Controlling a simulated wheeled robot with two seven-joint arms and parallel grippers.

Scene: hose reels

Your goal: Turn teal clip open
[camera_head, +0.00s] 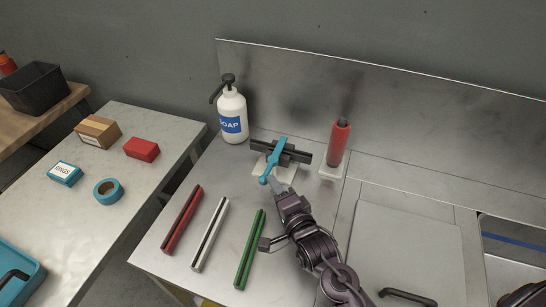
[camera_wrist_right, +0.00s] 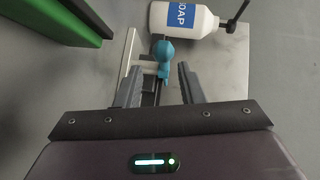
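The teal clip (camera_head: 274,160) is a lever with a round knob at its near end, lying across a dark grey bar (camera_head: 298,154) on a pale base plate at the back of the worktop. My right gripper (camera_head: 273,184) is at the knob end of the clip. In the right wrist view, the teal clip (camera_wrist_right: 163,52) shows between and just beyond the fingertips of my right gripper (camera_wrist_right: 160,72). The fingers are apart, with a gap visible on both sides of the teal part. My left gripper is not in view.
A white soap bottle (camera_head: 232,112) stands left of the clip, and a red cylinder (camera_head: 339,143) stands to its right. Red (camera_head: 182,219), white (camera_head: 210,234) and green (camera_head: 250,249) bars lie in front. A metal backsplash (camera_head: 400,120) rises behind.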

